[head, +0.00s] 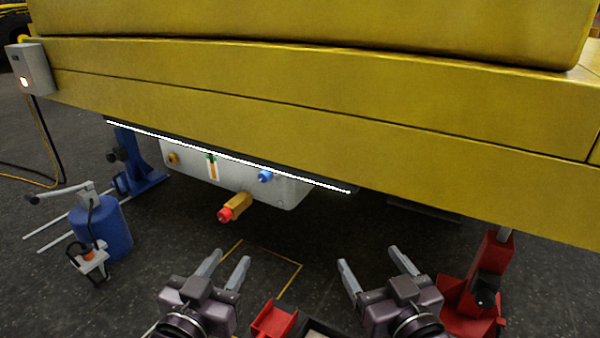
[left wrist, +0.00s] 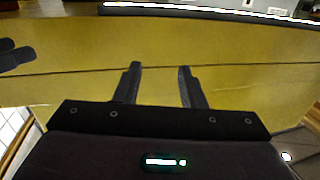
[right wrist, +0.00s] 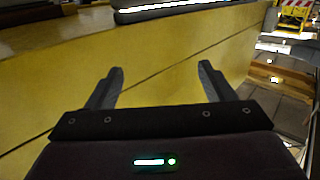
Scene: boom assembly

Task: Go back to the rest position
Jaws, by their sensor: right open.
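My left gripper (head: 226,270) is open and empty in the lower middle of the head view. Its two fingers stand apart in the left wrist view (left wrist: 158,85), with the yellow boom behind them. My right gripper (head: 372,265) is open and empty to the right of it, and its fingers are apart in the right wrist view (right wrist: 160,85). Both grippers are clear of the yellow boom (head: 330,110), which spans the upper part of the head view. Nothing is between either pair of fingers.
Under the boom hangs a grey box (head: 290,192) with a yellow fitting with a red end (head: 235,207) and a blue knob (head: 265,176). A blue canister (head: 113,230) stands at left, red stands (head: 475,300) at right. A red tray (head: 272,322) is between my grippers.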

